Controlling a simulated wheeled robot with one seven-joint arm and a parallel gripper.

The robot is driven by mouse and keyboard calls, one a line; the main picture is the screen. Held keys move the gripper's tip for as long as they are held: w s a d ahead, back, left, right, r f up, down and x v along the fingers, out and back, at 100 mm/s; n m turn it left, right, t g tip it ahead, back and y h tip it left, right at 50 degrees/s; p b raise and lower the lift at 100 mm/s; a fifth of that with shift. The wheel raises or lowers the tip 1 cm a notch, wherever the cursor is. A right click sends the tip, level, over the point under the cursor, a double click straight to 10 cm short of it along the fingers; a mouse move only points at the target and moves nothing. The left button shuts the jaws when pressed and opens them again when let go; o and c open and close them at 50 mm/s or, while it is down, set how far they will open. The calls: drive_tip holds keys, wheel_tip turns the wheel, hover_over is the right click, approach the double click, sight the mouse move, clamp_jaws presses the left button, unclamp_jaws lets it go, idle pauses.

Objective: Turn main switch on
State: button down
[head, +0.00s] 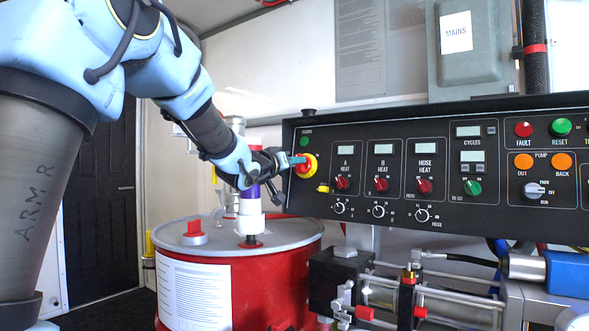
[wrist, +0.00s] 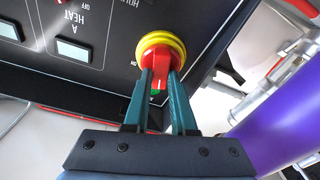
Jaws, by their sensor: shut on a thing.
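The main switch (head: 304,165) is a red rotary knob on a yellow round base at the left end of the black control panel (head: 330,205). It also shows in the wrist view (wrist: 160,72), upper middle, with its red handle between the teal fingers. My gripper (head: 296,161) reaches the knob from the left in the head view. In the wrist view, my gripper (wrist: 160,85) is shut on the red handle, one finger on each side. A small green patch shows at the handle's end. Part of the knob is hidden by the fingers.
A red drum (head: 255,275) with a grey lid stands below my arm. A purple and white pump tube (head: 250,205) rises from it, close to the gripper. Several red heat knobs (head: 343,183) lie to the right on the panel. A grey mains box (head: 470,60) hangs above.

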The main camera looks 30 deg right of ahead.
drive_tip(key=m+g, duration=0.1)
drive_tip(key=m, duration=0.4)
drive_tip(key=m+g+h, duration=0.1)
drive_tip(key=m+g, duration=0.1)
drive_tip(key=m, duration=0.3)
drive_tip(key=m+g, duration=0.1)
drive_tip(key=m, duration=0.4)
drive_tip(key=shift+g+h, duration=0.3)
drive_tip(key=shift+m, duration=0.3)
drive_tip(key=c, duration=0.7)
unclamp_jaws()
drive_tip(key=shift+c, duration=0.2)
drive_tip(key=shift+a, duration=0.1)
drive_tip(key=b+v, duration=0.1)
drive_tip(key=v, duration=0.9)
drive_tip(key=shift+a, duration=0.3)
drive_tip(key=shift+s, duration=0.1)
